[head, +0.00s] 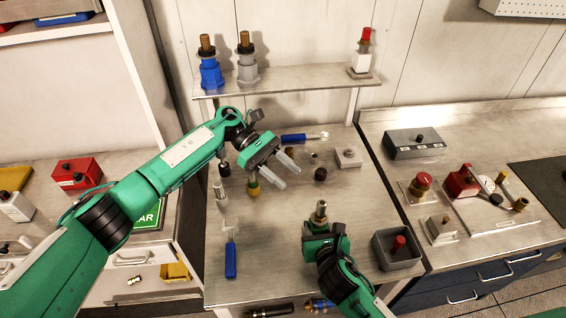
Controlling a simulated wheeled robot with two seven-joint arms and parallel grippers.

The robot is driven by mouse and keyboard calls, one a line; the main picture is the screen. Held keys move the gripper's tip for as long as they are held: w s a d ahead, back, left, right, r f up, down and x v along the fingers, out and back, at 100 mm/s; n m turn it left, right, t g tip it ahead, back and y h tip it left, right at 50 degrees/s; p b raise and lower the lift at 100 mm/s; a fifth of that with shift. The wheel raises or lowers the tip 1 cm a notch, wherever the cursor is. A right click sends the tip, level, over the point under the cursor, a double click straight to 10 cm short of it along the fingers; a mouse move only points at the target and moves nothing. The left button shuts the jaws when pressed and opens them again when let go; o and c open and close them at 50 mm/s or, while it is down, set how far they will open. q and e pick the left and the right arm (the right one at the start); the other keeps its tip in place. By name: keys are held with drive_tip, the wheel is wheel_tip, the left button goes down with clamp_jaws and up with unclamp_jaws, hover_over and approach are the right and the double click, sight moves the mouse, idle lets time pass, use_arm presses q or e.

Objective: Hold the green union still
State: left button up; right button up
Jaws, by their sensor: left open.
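A small fitting with a green upper part and a brass-coloured lower part, which looks like the green union (253,187), stands on the middle bench. My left gripper (287,172) is open, with its two pale fingers pointing right and down. It is above and to the right of the fitting in the picture, and nothing shows between its fingers. The gripper body partly crowds the view of the fitting's top. My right gripper (320,212) is at the front of the bench. A grey metal piece shows at its tip; I cannot tell whether this is fingers or a held part.
A blue-handled wrench (299,138) lies behind my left gripper, and a blue-handled tool (230,258) lies at front left. Small fittings stand nearby. A grey bin (396,250) with a red-topped part is at right. A raised shelf (290,79) spans the back.

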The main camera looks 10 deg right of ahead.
drive_tip(key=o, duration=1.3)
